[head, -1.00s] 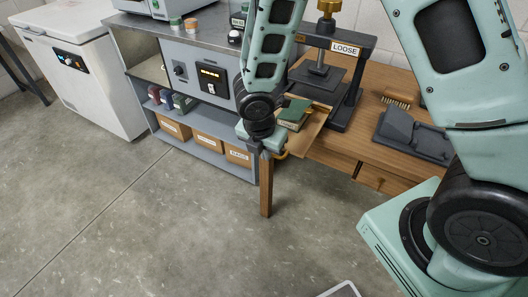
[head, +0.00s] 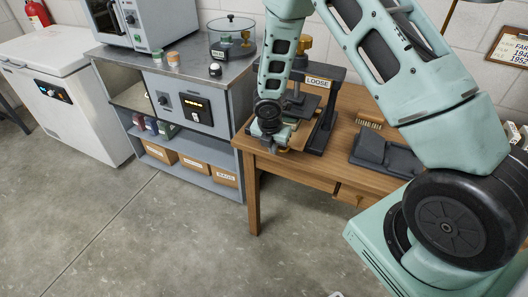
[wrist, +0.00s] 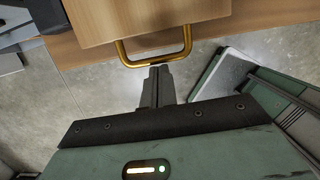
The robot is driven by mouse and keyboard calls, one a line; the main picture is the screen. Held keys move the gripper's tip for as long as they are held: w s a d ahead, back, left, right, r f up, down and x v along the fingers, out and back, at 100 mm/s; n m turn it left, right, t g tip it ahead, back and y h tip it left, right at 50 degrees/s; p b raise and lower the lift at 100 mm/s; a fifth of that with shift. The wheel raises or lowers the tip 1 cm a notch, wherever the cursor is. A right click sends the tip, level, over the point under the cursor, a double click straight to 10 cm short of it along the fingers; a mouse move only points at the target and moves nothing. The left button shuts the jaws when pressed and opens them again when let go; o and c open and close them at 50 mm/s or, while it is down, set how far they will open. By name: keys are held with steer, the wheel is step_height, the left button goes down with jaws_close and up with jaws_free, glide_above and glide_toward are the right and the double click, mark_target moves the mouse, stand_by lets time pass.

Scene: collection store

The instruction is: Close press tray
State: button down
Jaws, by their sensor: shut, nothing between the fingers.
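The black book press (head: 322,125) with a "LOOSE" sign stands on the wooden table (head: 325,168). In the wrist view, the light wooden press tray (wrist: 150,18) is at the top, with its brass handle (wrist: 186,50) facing me. My gripper (wrist: 160,70) is shut and empty, its fingertips at the middle of the handle bar. I cannot tell whether they touch it. In the head view my gripper (head: 267,143) is low at the table's front left corner, and my arm hides most of the tray.
A grey equipment bench (head: 240,82) with boxes on its shelves stands left of the table. A dark grey cradle (head: 385,155) and a brush (head: 369,124) lie on the table to the right. The floor (head: 120,240) in front is clear.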

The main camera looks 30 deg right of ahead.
steer(key=shift+w+d+p, duration=0.5)
steer(key=shift+w+d, duration=0.1)
steer(key=shift+d, duration=0.25)
steer(key=shift+w+d+p, duration=0.45)
steer(key=shift+w+d, duration=0.1)
steer(key=shift+d, duration=0.3)
steer(key=shift+w+d, duration=0.1)
